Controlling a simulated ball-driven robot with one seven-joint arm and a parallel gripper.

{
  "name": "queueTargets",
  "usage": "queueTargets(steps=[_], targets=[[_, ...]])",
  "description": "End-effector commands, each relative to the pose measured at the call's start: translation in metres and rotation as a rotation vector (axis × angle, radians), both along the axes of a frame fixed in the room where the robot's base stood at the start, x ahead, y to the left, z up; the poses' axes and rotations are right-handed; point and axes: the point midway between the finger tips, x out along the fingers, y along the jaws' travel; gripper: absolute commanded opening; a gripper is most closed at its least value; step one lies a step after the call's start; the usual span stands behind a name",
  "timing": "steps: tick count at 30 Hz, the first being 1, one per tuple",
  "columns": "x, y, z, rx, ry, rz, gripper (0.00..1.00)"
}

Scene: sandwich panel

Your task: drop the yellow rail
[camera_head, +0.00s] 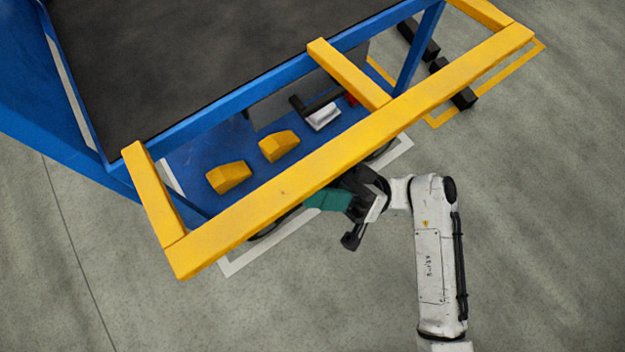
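The yellow rail (290,190) is a long bar running diagonally from the lower left to the upper right. Yellow cross arms (348,72) join it to the blue frame (235,100). My gripper (352,205) is dark and sits at the near side of the rail, close to its middle. The rail hides part of what is by the gripper. A teal piece (327,199) shows against the rail, beside the gripper; I cannot tell whether it is held. The fingertips are not clear, so I cannot tell whether the gripper is open or shut.
Two yellow blocks (229,178) (279,146) and a dark-and-silver tool (322,116) lie on the blue surface behind the rail. Black blocks (453,83) lie on the floor at the upper right, by yellow floor lines. The grey floor is clear at the lower left.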

Motion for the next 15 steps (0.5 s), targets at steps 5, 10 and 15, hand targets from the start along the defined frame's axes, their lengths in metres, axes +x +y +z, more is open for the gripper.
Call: queueTargets(steps=[5, 10, 15], targets=[[-0.001, -0.002, 0.0, 0.004, -0.004, 0.003, 0.43], [0.003, -0.019, -0.013, 0.004, -0.002, -0.002, 0.43], [0.007, -0.046, -0.034, 0.002, 0.0, -0.003, 0.43]])
